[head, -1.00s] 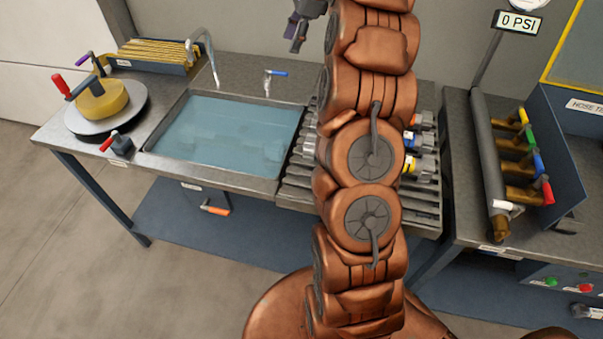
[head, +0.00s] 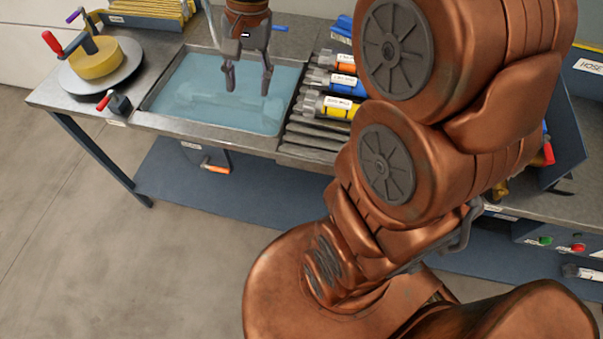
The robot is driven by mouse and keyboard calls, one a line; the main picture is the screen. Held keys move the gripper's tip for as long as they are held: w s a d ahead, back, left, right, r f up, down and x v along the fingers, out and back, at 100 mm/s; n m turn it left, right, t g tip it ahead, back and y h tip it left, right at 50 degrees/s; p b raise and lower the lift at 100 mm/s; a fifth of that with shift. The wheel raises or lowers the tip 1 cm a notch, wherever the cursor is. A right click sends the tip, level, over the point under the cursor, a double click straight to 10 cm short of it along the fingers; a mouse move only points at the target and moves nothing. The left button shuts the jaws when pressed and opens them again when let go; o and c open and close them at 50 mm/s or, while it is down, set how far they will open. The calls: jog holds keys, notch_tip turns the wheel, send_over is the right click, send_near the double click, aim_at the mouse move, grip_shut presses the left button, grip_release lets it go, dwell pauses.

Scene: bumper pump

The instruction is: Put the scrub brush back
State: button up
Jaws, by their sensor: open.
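My gripper (head: 247,88) points down, open and empty, over the water-filled sink (head: 272,131) in the head view. Its two dark fingers are spread apart, and it is hard to tell whether the tips touch the water. Pale, blurred shapes show beneath the water, too indistinct to name. I cannot pick out the scrub brush for certain. A round yellow piece (head: 97,58) sits on a grey disc at the left of the bench, with red and purple handles near it. My arm hides much of the right side.
Labelled cylinders with orange, blue (head: 346,86) and yellow bands lie on a slatted rack (head: 312,140) right of the sink. A small red-handled device (head: 113,103) stands at the sink's left front corner. An orange-handled fitting (head: 215,168) is below the sink. Floor at left is clear.

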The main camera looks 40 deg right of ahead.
jog(key=s+a+f+n+h, duration=0.1)
jog(key=s+f+n, duration=0.2)
jog(key=s, duration=0.7)
jog(key=s+a+f+n+g+h, duration=0.1)
jog(key=s+f+n, duration=0.3)
jog(key=s, duration=0.5)
jog(key=shift+s+a+n, duration=0.35)
jog(key=shift+a+n, duration=0.05)
jog(key=shift+n, duration=0.3)
jog(key=shift+f, duration=0.1)
